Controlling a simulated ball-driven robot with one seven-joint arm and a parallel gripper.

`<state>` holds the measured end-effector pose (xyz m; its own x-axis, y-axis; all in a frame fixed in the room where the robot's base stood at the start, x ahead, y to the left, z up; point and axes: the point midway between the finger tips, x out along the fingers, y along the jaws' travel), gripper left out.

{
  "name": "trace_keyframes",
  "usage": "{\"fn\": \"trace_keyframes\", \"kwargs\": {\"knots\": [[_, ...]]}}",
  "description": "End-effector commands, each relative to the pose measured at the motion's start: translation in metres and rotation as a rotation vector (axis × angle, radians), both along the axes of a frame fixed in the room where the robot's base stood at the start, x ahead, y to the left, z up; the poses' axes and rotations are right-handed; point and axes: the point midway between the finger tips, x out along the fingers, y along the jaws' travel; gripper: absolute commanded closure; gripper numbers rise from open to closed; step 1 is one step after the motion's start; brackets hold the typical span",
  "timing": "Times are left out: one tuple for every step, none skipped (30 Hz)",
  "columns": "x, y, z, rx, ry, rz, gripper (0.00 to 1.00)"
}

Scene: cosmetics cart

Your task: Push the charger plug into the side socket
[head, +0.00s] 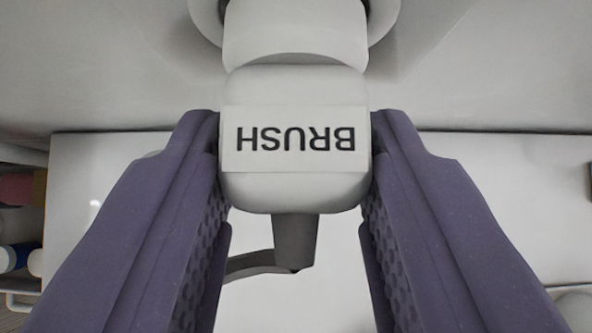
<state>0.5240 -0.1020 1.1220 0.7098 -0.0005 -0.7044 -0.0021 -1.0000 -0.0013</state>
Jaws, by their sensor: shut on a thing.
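The charger plug (295,192) is a white rounded block with a label reading BRUSH, upside down in the picture. My gripper (295,140) has purple fingers, one on each side of the plug, and is shut on it. A grey cable stub leaves the plug's near end, and the cable bends left. The plug's rounded far part points to the top of the picture. There it overlaps a round white rim (380,18), which looks like the side socket on a pale wall. The contacts are hidden, and I cannot tell how deep the plug sits.
A pale wall (120,70) fills the top. A white panel (510,190) lies behind the fingers. At the left edge, a shelf holds several small items, one with a blue part (20,257). A pale round thing (574,308) shows at the lower right.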

Motion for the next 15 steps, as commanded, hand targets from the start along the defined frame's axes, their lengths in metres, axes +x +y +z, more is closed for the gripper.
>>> {"fn": "trace_keyframes", "kwargs": {"knots": [[0.001,0.000,0.000,0.000,0.000,0.000,0.90],[0.002,0.000,0.000,0.000,0.001,0.000,0.90],[0.003,0.000,0.000,0.000,0.001,0.000,0.90],[0.004,0.000,0.000,0.000,0.001,0.000,0.90],[0.004,0.000,0.000,0.001,0.001,0.001,0.90],[0.005,0.000,0.000,0.001,0.001,0.001,0.90],[0.006,0.000,0.000,0.001,0.001,0.001,0.90],[0.007,0.000,0.000,0.000,0.001,0.001,0.90],[0.008,0.000,0.000,0.000,0.001,0.001,0.90],[0.009,0.000,0.000,0.000,0.001,0.001,0.90],[0.010,0.000,0.000,0.000,0.000,0.001,0.90],[0.010,0.000,0.000,0.000,0.000,0.001,0.90],[0.011,0.000,0.000,0.000,0.000,0.001,0.90],[0.011,0.000,0.000,0.000,0.000,0.001,0.58],[0.011,0.000,0.000,-0.001,0.000,0.001,0.49]]}}
